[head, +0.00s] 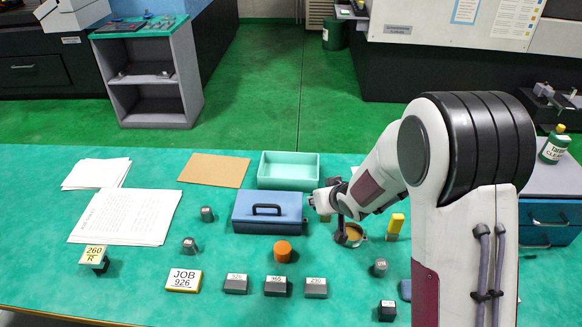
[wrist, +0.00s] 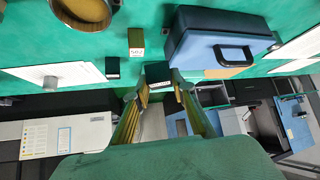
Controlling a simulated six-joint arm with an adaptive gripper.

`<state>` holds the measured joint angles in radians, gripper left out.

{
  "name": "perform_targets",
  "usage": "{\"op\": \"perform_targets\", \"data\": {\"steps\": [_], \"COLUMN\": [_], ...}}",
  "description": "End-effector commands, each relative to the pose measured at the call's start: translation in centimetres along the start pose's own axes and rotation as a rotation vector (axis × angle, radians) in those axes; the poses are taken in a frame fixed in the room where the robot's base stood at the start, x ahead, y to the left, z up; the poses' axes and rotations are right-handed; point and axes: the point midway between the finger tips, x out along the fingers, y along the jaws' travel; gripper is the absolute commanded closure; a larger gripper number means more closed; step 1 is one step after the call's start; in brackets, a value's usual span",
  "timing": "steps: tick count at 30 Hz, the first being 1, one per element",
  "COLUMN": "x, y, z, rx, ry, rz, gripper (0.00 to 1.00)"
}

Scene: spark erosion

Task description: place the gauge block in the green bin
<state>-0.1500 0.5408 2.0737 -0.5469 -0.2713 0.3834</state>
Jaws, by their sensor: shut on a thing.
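My gripper (wrist: 160,88) is shut on a small dark block with a pale label, the gauge block (wrist: 159,73), held between the fingertips in the wrist view. In the head view my gripper (head: 322,202) is beside the right end of the blue toolbox, and the held block cannot be made out there. The green bin (head: 289,159) is a pale green open tray behind the toolbox, apart from my gripper. Its visible inside looks empty.
The blue toolbox (head: 268,213) with a dark handle stands in front of the bin. A round brown-rimmed dish (head: 350,236) and a yellow block (head: 396,222) are near my wrist. A cardboard sheet (head: 214,170) lies left of the bin. Several labelled blocks stand in front.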

Motion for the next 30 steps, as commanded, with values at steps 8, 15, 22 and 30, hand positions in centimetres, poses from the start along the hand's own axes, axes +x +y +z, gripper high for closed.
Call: {"op": "perform_targets", "data": {"steps": [8, 15, 22, 30], "x": [3.4, 6.0, 8.3, 10.7], "y": [0.6, 0.9, 1.2, 1.4], "z": [-3.5, -6.2, -8.7, -11.5], "rx": [0.028, 0.059, 0.093, 0.136], "ry": [-0.007, -0.012, -0.013, -0.010], "rz": [0.033, 0.067, 0.102, 0.145], "gripper": [1.00, 1.00, 1.00, 1.00]}}
